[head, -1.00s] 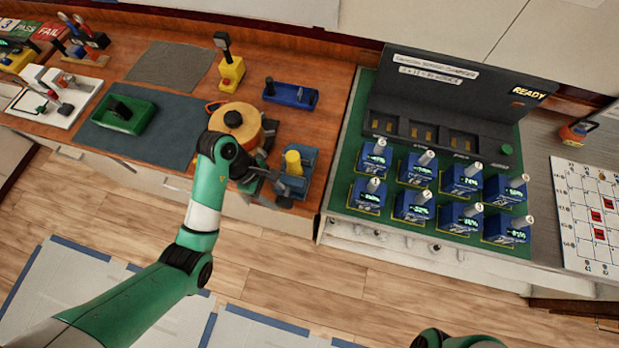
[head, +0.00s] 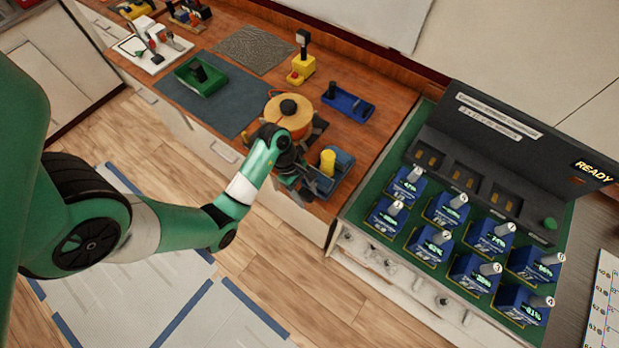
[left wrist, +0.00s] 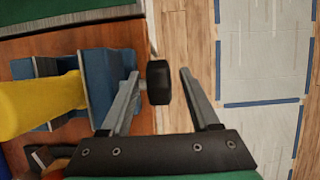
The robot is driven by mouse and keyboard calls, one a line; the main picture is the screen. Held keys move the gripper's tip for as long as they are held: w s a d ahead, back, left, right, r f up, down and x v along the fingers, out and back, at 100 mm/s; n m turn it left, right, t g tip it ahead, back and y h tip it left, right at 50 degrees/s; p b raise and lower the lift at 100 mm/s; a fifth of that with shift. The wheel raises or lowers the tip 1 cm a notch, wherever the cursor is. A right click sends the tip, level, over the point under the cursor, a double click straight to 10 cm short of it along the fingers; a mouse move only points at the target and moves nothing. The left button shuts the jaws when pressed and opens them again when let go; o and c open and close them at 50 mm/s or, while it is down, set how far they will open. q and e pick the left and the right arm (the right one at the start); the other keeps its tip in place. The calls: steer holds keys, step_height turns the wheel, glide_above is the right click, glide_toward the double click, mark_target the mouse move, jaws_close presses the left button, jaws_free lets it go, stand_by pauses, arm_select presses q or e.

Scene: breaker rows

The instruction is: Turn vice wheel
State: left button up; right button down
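The blue vice (head: 343,161) stands at the front edge of the wooden bench with a yellow cylinder (head: 327,161) between its jaws. Vice and cylinder also show at the left of the left wrist view (left wrist: 112,62). Its black wheel (left wrist: 159,83) sticks out past the bench edge. My left gripper (head: 300,188) is at the front of the vice. In the left wrist view its fingers (left wrist: 160,73) are open, one on each side of the wheel. The right finger is clear of it; I cannot tell whether the left one touches. My right gripper is not in view.
An orange spool (head: 289,113) stands close behind my left wrist. A blue tray (head: 347,103) and a yellow stand (head: 302,68) are farther back. The green breaker panel (head: 385,165) with several blue breakers is to the right. Open floor lies in front.

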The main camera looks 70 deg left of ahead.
arm_select(q)
jaws_close()
stand_by(0.4)
steer(key=shift+o, duration=0.3)
jaws_free()
